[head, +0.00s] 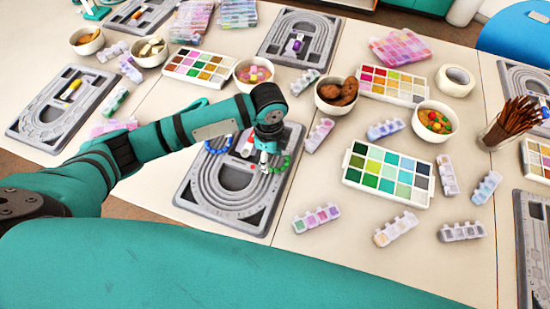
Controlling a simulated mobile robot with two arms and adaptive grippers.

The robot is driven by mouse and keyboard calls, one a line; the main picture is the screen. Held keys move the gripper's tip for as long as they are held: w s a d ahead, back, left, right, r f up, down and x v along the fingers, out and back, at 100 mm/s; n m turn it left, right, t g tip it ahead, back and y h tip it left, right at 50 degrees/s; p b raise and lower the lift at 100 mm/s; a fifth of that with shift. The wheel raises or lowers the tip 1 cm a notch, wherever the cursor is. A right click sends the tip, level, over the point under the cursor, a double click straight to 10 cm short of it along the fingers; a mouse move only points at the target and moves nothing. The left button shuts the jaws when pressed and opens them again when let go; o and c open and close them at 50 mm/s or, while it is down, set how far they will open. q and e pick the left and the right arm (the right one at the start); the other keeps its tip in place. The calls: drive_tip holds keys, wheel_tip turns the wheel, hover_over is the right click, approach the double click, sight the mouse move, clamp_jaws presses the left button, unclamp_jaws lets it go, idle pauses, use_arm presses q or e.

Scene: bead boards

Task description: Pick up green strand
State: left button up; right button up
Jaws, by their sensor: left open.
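The green strand (286,163) lies curved on the upper right part of the grey bead board (205,200) at the middle. My left gripper (265,161) is open and points down over the board, just left of the green strand. Part of the strand is hidden behind the gripper. I cannot tell whether the fingers touch it. A blue strand (212,149) lies on the board's upper left part. My right gripper is not in view.
A palette of green and blue squares (345,178) stands right of the board. Small bead boxes, including one (317,219) at front right, lie around. Bowls (335,107) stand behind. Bare white table shows between them.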

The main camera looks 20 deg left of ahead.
sight(271, 168)
use_arm(q)
drive_tip(key=shift+w+f+p, duration=0.2)
drive_tip(key=shift+f+p, duration=0.25)
drive_tip(key=shift+f, duration=2.45)
clamp_jaws()
